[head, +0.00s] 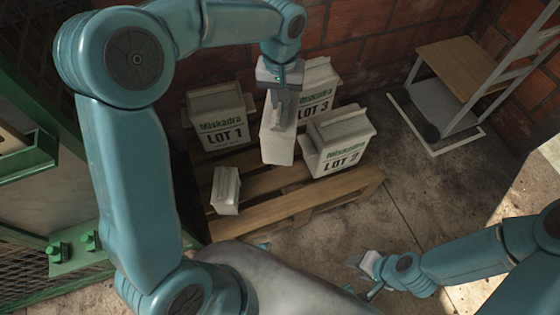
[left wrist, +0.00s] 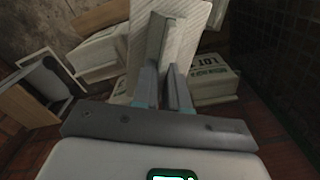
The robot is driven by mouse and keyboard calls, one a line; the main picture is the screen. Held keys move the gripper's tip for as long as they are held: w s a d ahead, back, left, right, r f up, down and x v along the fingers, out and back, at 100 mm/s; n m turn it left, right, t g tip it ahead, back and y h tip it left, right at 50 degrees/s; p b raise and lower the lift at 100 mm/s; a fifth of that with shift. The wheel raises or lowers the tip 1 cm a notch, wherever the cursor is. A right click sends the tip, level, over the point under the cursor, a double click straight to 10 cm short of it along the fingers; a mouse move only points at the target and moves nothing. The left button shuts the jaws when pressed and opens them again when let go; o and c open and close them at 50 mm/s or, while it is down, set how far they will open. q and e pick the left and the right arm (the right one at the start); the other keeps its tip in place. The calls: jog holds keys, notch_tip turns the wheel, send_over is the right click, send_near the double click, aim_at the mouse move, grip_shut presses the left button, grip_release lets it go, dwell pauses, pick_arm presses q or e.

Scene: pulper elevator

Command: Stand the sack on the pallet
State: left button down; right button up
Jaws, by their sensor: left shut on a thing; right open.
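My left gripper (head: 284,108) is shut on a pale sack (head: 277,143), which hangs upright over the wooden pallet (head: 280,208). In the left wrist view the gripper's fingers (left wrist: 164,88) pinch a ridge on the sack (left wrist: 192,50). On the pallet stand pale sacks marked LOT 1 (head: 217,118), LOT 2 (head: 338,140) and LOT 3 (head: 318,84). A smaller pale sack (head: 226,190) stands at the pallet's front left. I cannot tell whether the held sack touches the pallet. My right gripper (head: 366,274) is open and empty over the floor, right of the pallet's front.
A brick wall (head: 372,42) runs behind the pallet. A platform scale (head: 436,118) and a wooden-topped table (head: 462,62) stand at the back right. Green machinery with mesh (head: 40,262) is on the left. The concrete floor (head: 415,195) right of the pallet is clear.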

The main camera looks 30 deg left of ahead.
pick_arm(q)
jog(key=w+a+f+n+b, duration=0.1)
jog(key=f+n+b, duration=0.1)
jog(key=f+b, duration=0.3)
jog(key=w+a+f+n+b, duration=0.1)
jog(key=f+b, duration=0.5)
jog(key=f, duration=0.2)
jog(key=w+a+f+n+b, duration=0.1)
jog(key=a+f+n+b, duration=0.1)
jog(key=f+b, duration=0.3)
jog(key=shift+w+f+n+b, duration=0.3)
jog(key=shift+f+b, duration=0.1)
jog(key=shift+f, duration=0.25)
notch_tip(320, 180, down, 20)
jog(key=b, duration=0.6)
jog(key=shift+r, duration=0.25)
jog(key=shift+b, duration=0.3)
jog(key=shift+f, duration=0.15)
jog(key=c, duration=1.4)
grip_release()
jog(key=shift+c, duration=0.2)
jog(key=o, duration=0.3)
